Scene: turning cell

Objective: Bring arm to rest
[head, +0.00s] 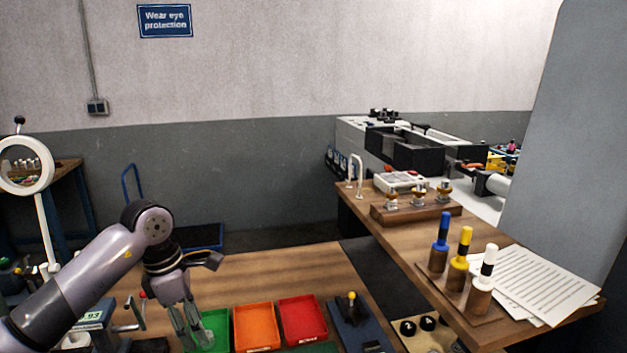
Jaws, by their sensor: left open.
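My left arm (95,275) comes in from the lower left and bends down at the wrist. My left gripper (194,338) points down at the left edge of the green tray (218,325) on the wooden bench. It is open, and I see nothing held between its fingers. I cannot tell whether the fingertips touch the tray. My right gripper does not show.
An orange tray (257,326) and a red tray (302,318) stand right of the green one, then a dark blue fixture (357,325). A side table (400,237) carries handled gauges and papers (535,284).

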